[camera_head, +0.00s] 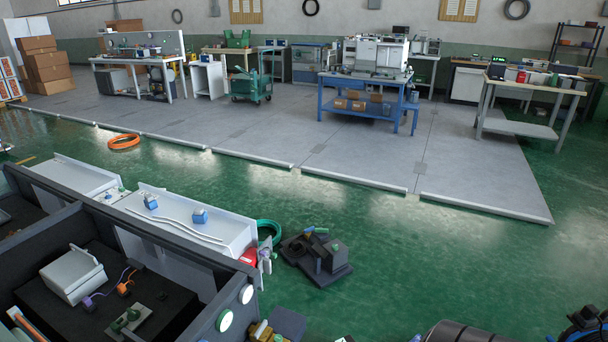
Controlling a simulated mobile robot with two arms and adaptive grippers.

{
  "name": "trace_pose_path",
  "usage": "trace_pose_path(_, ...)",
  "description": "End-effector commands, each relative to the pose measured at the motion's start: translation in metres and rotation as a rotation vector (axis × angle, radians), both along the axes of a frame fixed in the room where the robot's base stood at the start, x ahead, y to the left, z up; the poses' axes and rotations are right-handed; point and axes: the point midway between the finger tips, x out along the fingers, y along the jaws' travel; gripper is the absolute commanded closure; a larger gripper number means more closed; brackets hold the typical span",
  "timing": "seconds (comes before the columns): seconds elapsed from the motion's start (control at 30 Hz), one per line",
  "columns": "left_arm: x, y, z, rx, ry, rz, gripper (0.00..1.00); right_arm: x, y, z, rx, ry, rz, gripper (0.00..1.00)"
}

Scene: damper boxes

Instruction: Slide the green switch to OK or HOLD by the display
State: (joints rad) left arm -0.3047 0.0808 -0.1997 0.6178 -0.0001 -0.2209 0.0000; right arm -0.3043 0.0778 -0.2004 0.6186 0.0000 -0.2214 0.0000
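A small dark display (498,60) with lit green characters stands at the back left of the light-topped workbench (545,87) on the right. The characters are too small to read. A green switch with OK or HOLD marks cannot be made out beside it at this distance. A small red item (521,77) sits near the display.
Grey bins (565,83) line that workbench. A blue workbench (360,83) and green cart (251,86) stand left of it. Green floor (420,250) is open ahead, bordered by a raised-looking grey platform edge (480,208). A dark device (325,262) lies on the floor.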

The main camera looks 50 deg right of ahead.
Motion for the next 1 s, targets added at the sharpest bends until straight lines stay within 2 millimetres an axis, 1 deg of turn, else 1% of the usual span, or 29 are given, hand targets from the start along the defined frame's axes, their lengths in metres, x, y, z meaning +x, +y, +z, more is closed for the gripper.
trace_pose_path(0.4,0.0055,-0.0009,0.0003,-0.002,-0.008,0.000,0.60,0.0037,-0.0023,0.0002,-0.003,-0.006,0.002,0.68)
trace_pose_path(1.0,0.0064,-0.0017,0.0004,-0.002,-0.010,0.000,0.60,0.0052,-0.0028,0.0003,-0.002,-0.009,0.001,0.68)
